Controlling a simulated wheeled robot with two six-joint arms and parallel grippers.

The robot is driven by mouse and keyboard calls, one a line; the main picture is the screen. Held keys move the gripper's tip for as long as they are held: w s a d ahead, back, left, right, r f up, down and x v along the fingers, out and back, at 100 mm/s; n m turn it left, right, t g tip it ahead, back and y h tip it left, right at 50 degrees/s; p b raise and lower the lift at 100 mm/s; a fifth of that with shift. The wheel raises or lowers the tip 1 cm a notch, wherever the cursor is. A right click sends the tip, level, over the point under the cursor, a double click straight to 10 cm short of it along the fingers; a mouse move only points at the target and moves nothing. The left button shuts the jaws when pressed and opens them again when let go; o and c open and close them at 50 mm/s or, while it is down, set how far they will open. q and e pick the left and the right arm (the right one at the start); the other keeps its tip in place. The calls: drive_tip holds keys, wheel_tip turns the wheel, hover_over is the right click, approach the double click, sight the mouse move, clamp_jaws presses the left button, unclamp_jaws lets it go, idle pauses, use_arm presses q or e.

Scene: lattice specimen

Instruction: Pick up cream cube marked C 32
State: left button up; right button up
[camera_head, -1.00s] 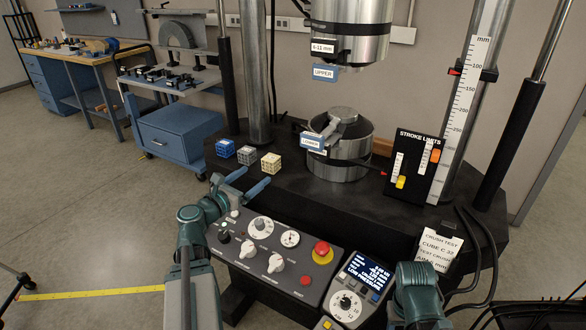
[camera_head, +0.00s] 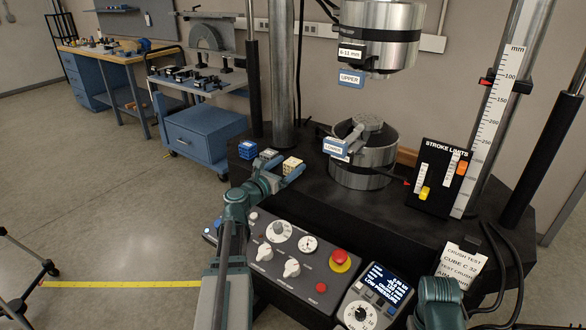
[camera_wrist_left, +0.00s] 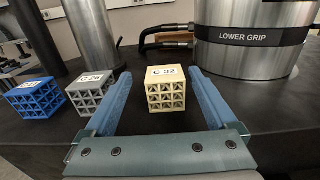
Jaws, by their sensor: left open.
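The cream lattice cube marked C 32 (camera_wrist_left: 166,92) sits on the black machine bed, between and a little beyond the open blue fingers of my left gripper (camera_wrist_left: 165,100) in the left wrist view. The fingers stand apart on either side of it. In the head view the cream cube (camera_head: 291,165) shows just beyond my left gripper (camera_head: 281,172), partly covered by a finger. My right arm (camera_head: 438,300) shows at the lower right, and its gripper's fingers are not visible.
A grey lattice cube marked C 26 (camera_wrist_left: 95,92) and a blue lattice cube (camera_wrist_left: 36,98) stand to the left of the cream cube. The lower grip cylinder (camera_head: 362,155) stands to its right. A control panel (camera_head: 285,255) lies in front of the bed.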

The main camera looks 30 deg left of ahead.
use_arm(q)
drive_tip(key=w, duration=0.3)
drive_tip(key=w+d, duration=0.1)
drive_tip(key=w, duration=0.1)
drive_tip(key=shift+w+r, duration=0.1)
drive_tip(key=shift+r, duration=0.1)
drive_tip(key=c, duration=1.4)
